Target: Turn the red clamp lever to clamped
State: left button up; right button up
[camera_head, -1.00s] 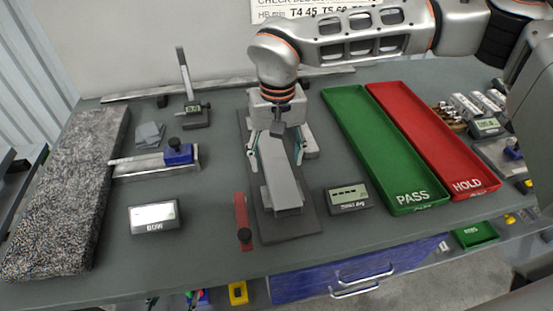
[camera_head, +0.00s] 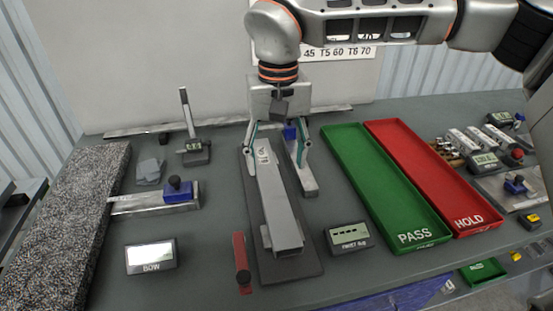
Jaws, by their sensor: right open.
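The red clamp lever (camera_head: 239,258) is a flat red bar with a black knob (camera_head: 243,277) at its near end. It lies along the left side of the dark fixture plate (camera_head: 299,269), pointing towards the table's front edge. A long grey bar (camera_head: 275,200) rests on this plate. My right gripper (camera_head: 277,154) is open and empty, pointing down over the far end of the grey bar, its fingers spread to either side. It is well behind the lever and apart from it. My left gripper is not in view.
A small display (camera_head: 348,237) stands right of the plate, and a BOW display (camera_head: 151,256) stands left of the lever. Green PASS (camera_head: 385,185) and red HOLD (camera_head: 435,175) trays lie at right. A granite slab (camera_head: 75,215) lies at left. Table between BOW display and lever is clear.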

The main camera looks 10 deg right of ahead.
aim_at(243, 278)
jog(key=k, duration=1)
